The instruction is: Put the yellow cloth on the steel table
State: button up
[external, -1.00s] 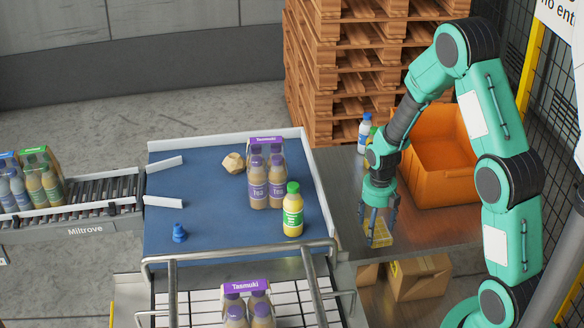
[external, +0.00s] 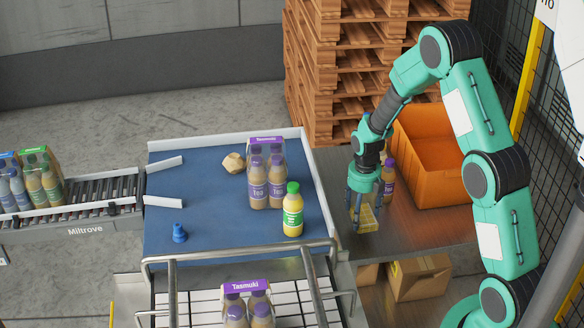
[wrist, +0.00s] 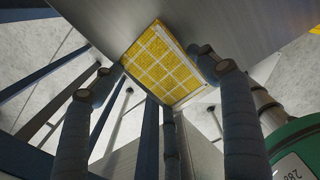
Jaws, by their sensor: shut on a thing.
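The yellow cloth (external: 367,219) is a small folded square, which shows a white grid pattern in the wrist view (wrist: 160,62). My gripper (external: 362,208) points down and is shut on the cloth; in the wrist view the fingertips (wrist: 160,80) are on either side of it. The steel table (external: 430,226) is the grey metal top at the right. The cloth is over the table's left part in the external view; I cannot tell the exact gap beneath it.
An orange crate (external: 437,190) and several bottles (external: 388,178) stand on the steel table behind my gripper. The blue table (external: 215,215) at the left holds a bottle pack, a juice bottle (external: 293,212), a beige lump and a blue piece. Bare steel lies right of the cloth.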

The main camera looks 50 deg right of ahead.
send_over(348, 219)
jog(key=shift+w+f+p, duration=0.1)
jog(key=shift+f+p, duration=0.25)
jog(key=shift+f, duration=0.05)
jog(key=shift+f, duration=0.1)
jog(key=shift+f, duration=1.65)
jog(key=shift+f, duration=0.2)
jog(key=o, duration=1.1)
jog(key=shift+o, duration=0.2)
jog(key=shift+r, duration=0.1)
jog(key=shift+r+p, duration=0.15)
jog(key=shift+p, duration=0.15)
notch_tip(348, 219, up, 12)
jog(key=b, duration=0.1)
